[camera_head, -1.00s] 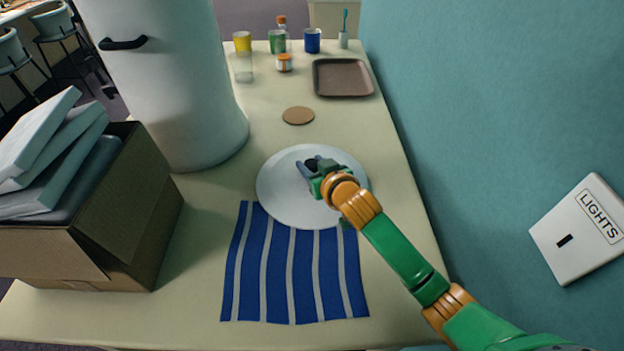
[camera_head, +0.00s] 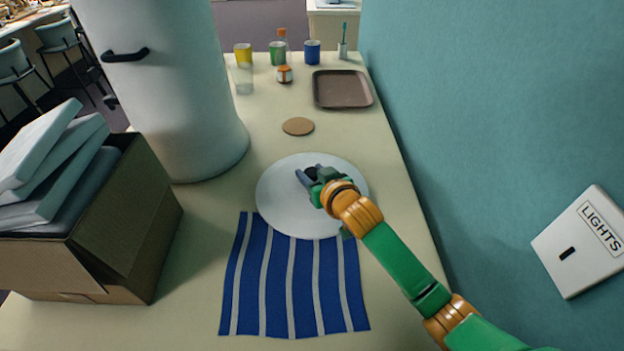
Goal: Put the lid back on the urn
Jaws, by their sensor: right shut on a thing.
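The urn (camera_head: 178,110) is a tall pale cylinder with a black side handle, standing at the left of the table. Its top is cut off by the frame, so its opening is hidden. The lid (camera_head: 285,205) is a round white disc lying level over the middle of the table, overlapping the far edge of the striped cloth. My right gripper (camera_head: 309,175) is shut on the lid's dark knob, which is mostly hidden by the fingers. I cannot tell whether the lid touches the table. My left gripper is not in view.
A cardboard box (camera_head: 135,225) with pale slabs stands front left, close to the urn. A blue striped cloth (camera_head: 295,285) lies in front. A brown coaster (camera_head: 298,126), a tray (camera_head: 342,89) and several cups and jars are farther back. A teal wall (camera_head: 480,110) bounds the right.

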